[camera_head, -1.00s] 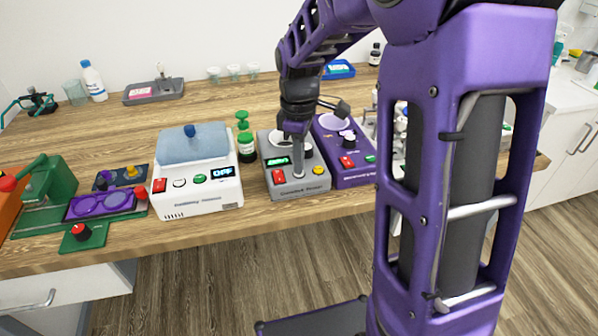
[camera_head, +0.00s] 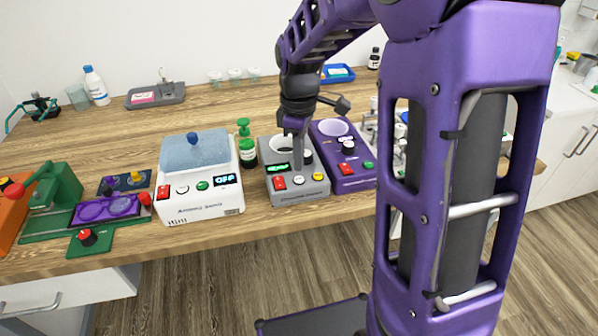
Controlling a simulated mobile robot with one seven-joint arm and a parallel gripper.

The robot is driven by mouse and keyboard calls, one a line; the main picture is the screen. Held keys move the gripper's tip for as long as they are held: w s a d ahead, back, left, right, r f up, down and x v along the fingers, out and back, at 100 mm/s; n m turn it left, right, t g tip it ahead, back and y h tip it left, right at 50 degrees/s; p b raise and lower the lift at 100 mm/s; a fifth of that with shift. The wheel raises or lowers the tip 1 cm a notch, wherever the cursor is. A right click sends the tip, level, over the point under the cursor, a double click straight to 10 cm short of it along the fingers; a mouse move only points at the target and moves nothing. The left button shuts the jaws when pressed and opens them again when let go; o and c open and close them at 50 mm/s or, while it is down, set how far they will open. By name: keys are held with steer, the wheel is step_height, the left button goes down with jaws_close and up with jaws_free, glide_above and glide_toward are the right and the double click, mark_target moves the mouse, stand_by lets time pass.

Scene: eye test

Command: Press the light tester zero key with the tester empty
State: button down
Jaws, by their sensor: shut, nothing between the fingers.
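A grey tester (camera_head: 285,196) stands near the front edge of the table. It has a small lit green display (camera_head: 278,169), a red key (camera_head: 280,183), a white key (camera_head: 298,181) and a yellow key (camera_head: 318,177). Its label is too small to read, and I cannot tell which key is zero. My gripper (camera_head: 298,167) is shut and empty, pointing down just above the white key, seemingly apart from it. The pale round top (camera_head: 279,144) of the grey tester shows nothing on it, but my gripper hides part. A similar purple device (camera_head: 355,181) stands to its right.
A white bath (camera_head: 205,208) with a clear lid and lit display stands left of the tester.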

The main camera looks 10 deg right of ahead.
step_height(320, 180, up, 5)
steer(key=p, duration=0.3)
steer(key=shift+f, duration=0.2)
